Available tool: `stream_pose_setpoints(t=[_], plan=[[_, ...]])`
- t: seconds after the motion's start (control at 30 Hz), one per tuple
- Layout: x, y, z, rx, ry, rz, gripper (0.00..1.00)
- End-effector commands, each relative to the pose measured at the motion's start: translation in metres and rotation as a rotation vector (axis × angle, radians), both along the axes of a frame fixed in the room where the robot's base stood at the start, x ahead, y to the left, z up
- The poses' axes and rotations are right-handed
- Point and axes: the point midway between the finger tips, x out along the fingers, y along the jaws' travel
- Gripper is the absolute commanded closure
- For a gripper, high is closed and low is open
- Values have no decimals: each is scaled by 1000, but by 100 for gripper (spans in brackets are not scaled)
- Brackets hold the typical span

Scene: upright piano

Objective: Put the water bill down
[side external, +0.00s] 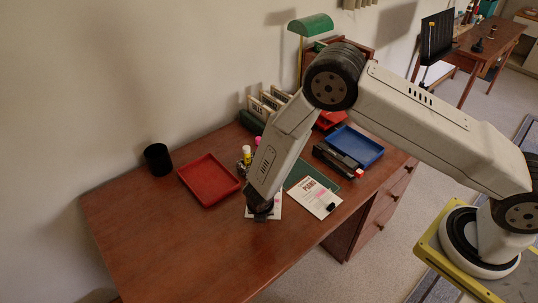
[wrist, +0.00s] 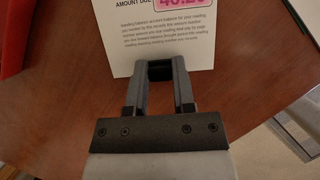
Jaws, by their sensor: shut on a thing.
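The water bill (wrist: 195,42) is a white sheet with small print, the words "AMOUNT DUE" and a pink-marked figure; its upper part is out of the wrist view. My gripper (wrist: 158,72) is shut on the bill's near edge. In the side view, my gripper (side external: 262,213) is low over the front of the brown desk (side external: 160,235), with a white part of the bill (side external: 277,203) showing beside it. I cannot tell whether the bill touches the desk.
A red tray (side external: 208,181) and a black cup (side external: 158,159) stand to the left. A "PIANO" sheet (side external: 312,198) lies right of my gripper, with a blue tray (side external: 355,146) behind it. The desk's left front is clear.

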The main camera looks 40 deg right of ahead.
Motion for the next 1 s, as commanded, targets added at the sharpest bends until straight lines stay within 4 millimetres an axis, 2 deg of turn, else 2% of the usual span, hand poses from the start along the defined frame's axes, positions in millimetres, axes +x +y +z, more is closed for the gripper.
stream_pose_setpoints(t=[0.27, 0.47, 0.7, 1.0], plan=[[0, 0, 2, 1, -1, 0, 100], [0, 0, 10, 0, -2, -1, 100], [-1, 0, 34, 0, -2, -1, 100], [-30, -7, 69, 0, -3, 1, 100]])
